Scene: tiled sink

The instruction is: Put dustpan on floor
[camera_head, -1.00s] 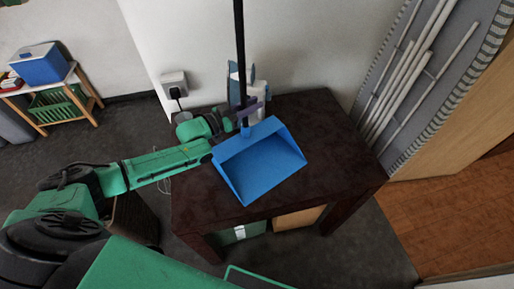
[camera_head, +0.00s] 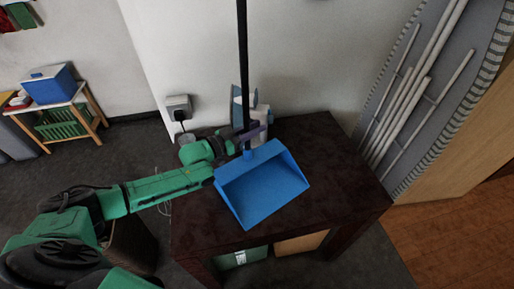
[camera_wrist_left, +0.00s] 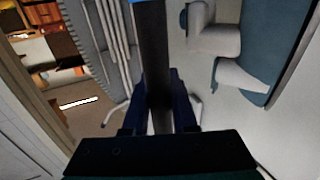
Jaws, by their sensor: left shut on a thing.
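The blue dustpan (camera_head: 262,185) has a long black upright handle (camera_head: 243,60). Its pan is over the dark wooden table (camera_head: 330,150), with its open side towards me. I cannot tell whether the pan touches the tabletop. My left gripper (camera_head: 246,136) is shut on the black handle just above the pan. In the left wrist view the handle (camera_wrist_left: 153,60) runs between the two dark fingers (camera_wrist_left: 159,105). The floor (camera_head: 370,255) is dark grey around the table. My right gripper is not in view.
A wall socket with a plug (camera_head: 179,108) is at the left. Boxes (camera_head: 300,242) are under the table. A small shelf with a blue box (camera_head: 48,84) is far left.

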